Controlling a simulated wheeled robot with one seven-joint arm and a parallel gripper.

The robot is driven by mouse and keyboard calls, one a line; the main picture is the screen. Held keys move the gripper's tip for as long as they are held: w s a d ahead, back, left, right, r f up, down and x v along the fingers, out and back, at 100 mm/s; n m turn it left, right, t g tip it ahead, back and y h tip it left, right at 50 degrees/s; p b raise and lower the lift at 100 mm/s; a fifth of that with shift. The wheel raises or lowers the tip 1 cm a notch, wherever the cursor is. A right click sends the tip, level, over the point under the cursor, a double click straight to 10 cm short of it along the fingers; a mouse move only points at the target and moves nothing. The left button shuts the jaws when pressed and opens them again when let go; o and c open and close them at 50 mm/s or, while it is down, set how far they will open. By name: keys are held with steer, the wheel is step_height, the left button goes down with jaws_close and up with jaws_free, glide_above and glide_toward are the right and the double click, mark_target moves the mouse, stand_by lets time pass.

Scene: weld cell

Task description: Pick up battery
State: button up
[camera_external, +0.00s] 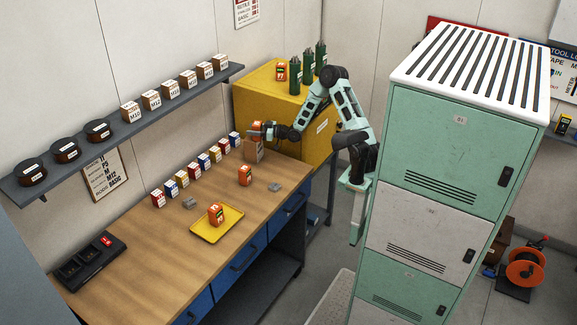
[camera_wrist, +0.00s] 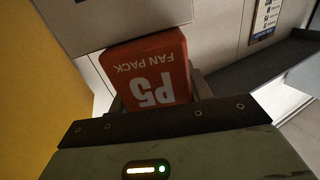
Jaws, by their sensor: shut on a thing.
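An orange battery marked "P5 FAN PACK" (camera_wrist: 148,72) is held in my gripper (camera_external: 264,131), which is shut on it. In the external view this battery (camera_external: 256,127) is small and partly hidden by the fingers, at or just above a brown cardboard box (camera_external: 253,151); I cannot tell if they touch. The box also shows in the wrist view (camera_wrist: 110,18), along the battery's edge. Another orange battery (camera_external: 245,176) stands on the workbench, one (camera_external: 215,215) stands on a yellow tray (camera_external: 203,237), and one (camera_external: 281,72) is on the yellow cabinet.
The wooden workbench (camera_external: 150,248) has a row of small coloured boxes (camera_external: 181,178) along the back. A black charger (camera_external: 88,261) lies at the left end. Green bottles (camera_external: 308,66) stand on the yellow cabinet (camera_external: 262,88). A tall locker (camera_external: 440,150) stands to the right of my arm.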

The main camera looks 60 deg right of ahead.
step_height(320, 180, up, 10)
steer(key=shift+f+b, duration=0.25)
steer(key=shift+b, duration=0.5)
steer(key=h, duration=0.1)
steer(key=m+t+h, duration=0.1)
steer(key=m+h, duration=0.3)
steer(key=h, duration=0.2)
glide_above(250, 136)
step_height(250, 136, down, 9)
steer(key=shift+d+f, duration=0.1)
steer(key=shift+f, duration=0.15)
steer(key=o, duration=1.3)
